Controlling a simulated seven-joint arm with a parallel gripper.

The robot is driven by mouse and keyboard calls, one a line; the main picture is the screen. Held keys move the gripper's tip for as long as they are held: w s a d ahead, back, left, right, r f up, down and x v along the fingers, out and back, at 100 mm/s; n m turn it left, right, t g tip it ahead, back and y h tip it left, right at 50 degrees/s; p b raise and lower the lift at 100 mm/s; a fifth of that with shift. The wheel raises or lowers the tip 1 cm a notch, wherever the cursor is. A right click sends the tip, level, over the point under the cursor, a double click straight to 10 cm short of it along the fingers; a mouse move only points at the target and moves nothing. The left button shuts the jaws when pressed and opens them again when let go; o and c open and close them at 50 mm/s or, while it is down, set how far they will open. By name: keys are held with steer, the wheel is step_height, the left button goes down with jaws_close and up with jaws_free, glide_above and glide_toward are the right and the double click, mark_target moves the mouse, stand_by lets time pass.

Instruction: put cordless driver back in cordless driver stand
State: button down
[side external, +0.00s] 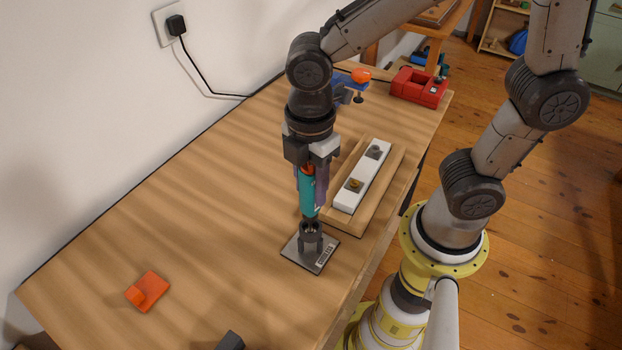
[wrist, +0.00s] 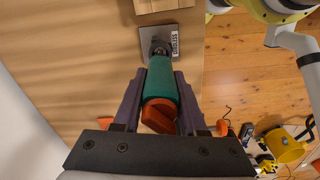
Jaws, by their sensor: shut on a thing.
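The cordless driver has a teal body with an orange end; it shows in the side view (side external: 307,196) and in the wrist view (wrist: 162,82). My gripper (side external: 313,188) is shut on the driver, one finger on each side, and it shows in the wrist view too (wrist: 160,98). The driver hangs roughly upright, its lower end just over the cordless driver stand (side external: 299,252). The stand is a flat grey plate with a dark holder and a label. In the wrist view the stand plate (wrist: 184,46) lies beyond the driver's far end. Whether the driver's tip touches the holder cannot be told.
A wooden tray with a white block (side external: 363,180) lies close right of the stand. An orange piece (side external: 148,291) and a dark object (side external: 230,341) lie at the near left. A red case (side external: 418,87) stands at the far end. The table's left half is mostly clear.

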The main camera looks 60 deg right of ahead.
steer(key=shift+f, duration=2.05)
steer(key=shift+c, duration=1.9)
jaws_free()
steer(key=shift+f, duration=0.1)
step_height(320, 180, up, 14)
steer(key=shift+f, duration=0.1)
